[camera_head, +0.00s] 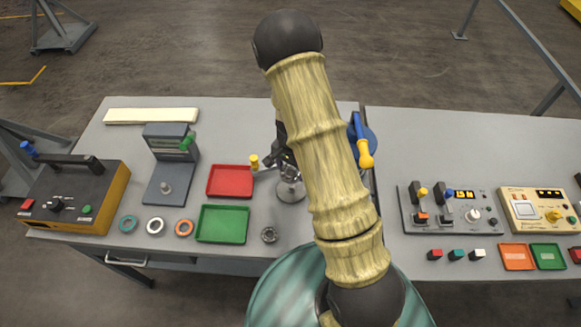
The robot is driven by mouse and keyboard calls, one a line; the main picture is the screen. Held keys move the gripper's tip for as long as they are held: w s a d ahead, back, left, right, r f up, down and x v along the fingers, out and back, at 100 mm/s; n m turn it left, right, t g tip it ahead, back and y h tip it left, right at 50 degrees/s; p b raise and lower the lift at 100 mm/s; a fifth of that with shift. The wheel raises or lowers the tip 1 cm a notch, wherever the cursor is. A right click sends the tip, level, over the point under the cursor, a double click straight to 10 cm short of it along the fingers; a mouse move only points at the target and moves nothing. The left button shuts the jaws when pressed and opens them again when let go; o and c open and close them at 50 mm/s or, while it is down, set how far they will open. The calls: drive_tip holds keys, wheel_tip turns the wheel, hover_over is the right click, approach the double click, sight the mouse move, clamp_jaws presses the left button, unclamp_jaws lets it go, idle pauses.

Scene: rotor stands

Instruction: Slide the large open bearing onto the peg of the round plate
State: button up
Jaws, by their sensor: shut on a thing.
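The round plate (291,193) is a silver disc on the left table, just left of my arm. My gripper (287,163) is above it, partly hidden by my arm, and is shut on a small metallic ring, which looks like the large open bearing (289,174). The bearing is at or just above the plate's middle. The peg is hidden or too small to make out, so I cannot tell whether the bearing is around it. Another metallic bearing (269,235) lies on the table near the front edge, right of the green tray.
A red tray (230,194) and a green tray (222,238) lie left of the plate. A yellow knob (254,162) stands close to my gripper. Teal, white and orange rings (184,228) lie farther left, before a grey stand (165,190). Control boxes (450,218) occupy the right table.

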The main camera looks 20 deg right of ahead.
sight(291, 186)
drive_tip(key=shift+s+d+f+b, duration=0.1)
drive_tip(key=shift+d+f+b, duration=0.05)
drive_tip(key=shift+f+b, duration=0.55)
drive_tip(key=shift+s+a+f+b, duration=0.1)
drive_tip(key=shift+a+f+b, duration=0.1)
drive_tip(key=shift+f+b, duration=0.65)
drive_tip(key=shift+f, duration=0.8)
drive_tip(key=shift+f+b, duration=1.45)
drive_tip(key=shift+f, duration=0.2)
idle(0.3)
drive_tip(key=shift+s, duration=0.1)
idle(0.4)
drive_tip(key=shift+d, duration=0.15)
idle(0.5)
idle(0.4)
